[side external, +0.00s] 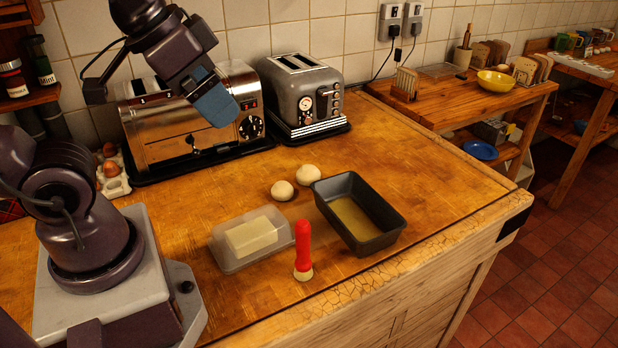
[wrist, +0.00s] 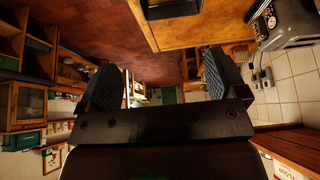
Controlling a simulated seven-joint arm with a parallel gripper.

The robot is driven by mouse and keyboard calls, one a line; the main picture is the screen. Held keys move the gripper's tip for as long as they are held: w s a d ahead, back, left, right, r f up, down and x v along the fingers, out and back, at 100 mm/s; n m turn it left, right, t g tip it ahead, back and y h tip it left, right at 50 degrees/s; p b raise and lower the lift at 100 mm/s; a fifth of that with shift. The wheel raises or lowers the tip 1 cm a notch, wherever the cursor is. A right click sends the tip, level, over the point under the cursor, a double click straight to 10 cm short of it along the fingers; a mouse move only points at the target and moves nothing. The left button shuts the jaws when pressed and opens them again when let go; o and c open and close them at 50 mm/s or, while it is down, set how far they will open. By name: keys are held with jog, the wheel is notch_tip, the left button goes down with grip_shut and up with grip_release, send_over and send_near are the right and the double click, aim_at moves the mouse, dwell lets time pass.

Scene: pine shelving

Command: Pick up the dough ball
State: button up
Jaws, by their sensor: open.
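Two pale dough balls lie side by side on the wooden counter in the side external view: one nearer the front (side external: 282,190), and one a little behind and to its right (side external: 308,174), close to the loaf pan. My gripper (side external: 217,105) is raised in front of the toaster at the back left, well away from both balls. In the wrist view my gripper (wrist: 160,78) shows two dark fingers spread wide with nothing between them. No dough ball can be made out in the wrist view.
A dark loaf pan (side external: 385,240) stands right of the balls. A butter dish (side external: 225,262) and an upright red-handled tool (side external: 303,240) are in front. A chrome toaster (side external: 165,135) and a grey toaster (side external: 283,85) stand behind. Eggs (side external: 111,168) sit at left.

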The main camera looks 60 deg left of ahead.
jog(key=n+g+y, duration=0.1)
jog(key=n+g, duration=0.4)
jog(key=n, duration=1.1)
send_near(309, 167)
jog(key=f, duration=0.8)
jog(key=a+f, duration=0.1)
jog(key=f, duration=0.3)
jog(key=shift+w, duration=0.2)
jog(key=c, duration=0.7)
